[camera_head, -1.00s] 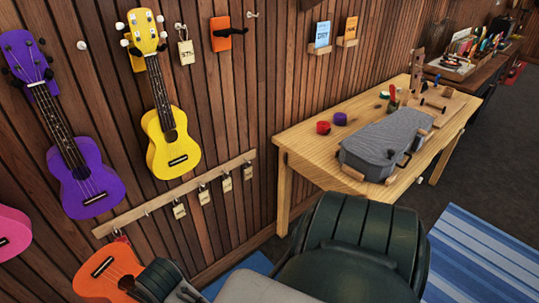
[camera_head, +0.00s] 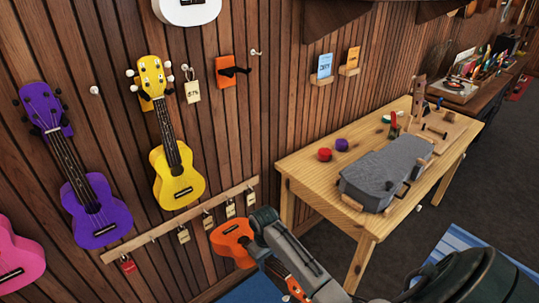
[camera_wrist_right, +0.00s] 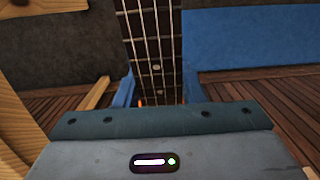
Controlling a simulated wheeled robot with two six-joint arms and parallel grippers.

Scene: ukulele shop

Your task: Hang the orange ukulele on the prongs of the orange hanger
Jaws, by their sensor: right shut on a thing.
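The orange ukulele (camera_head: 232,241) is in the head view, low in front of the wall, its body toward the upper left and its headstock (camera_head: 297,289) toward the lower right. My right gripper (camera_head: 272,265) is shut on its neck, largely hidden behind my arm. In the right wrist view the dark fretboard (camera_wrist_right: 152,45) with its strings runs up from the gripper. The orange hanger (camera_head: 226,98), with black prongs (camera_head: 236,71), is on the wall right of the yellow ukulele. Its prongs are empty, and the held ukulele is well below it. My left gripper is not in view.
Yellow (camera_head: 178,180) and purple (camera_head: 92,212) ukuleles hang to the left. A wooden rail (camera_head: 150,237) with several tags runs below them. A wooden workbench (camera_head: 300,165) with a grey case (camera_head: 385,178) stands right.

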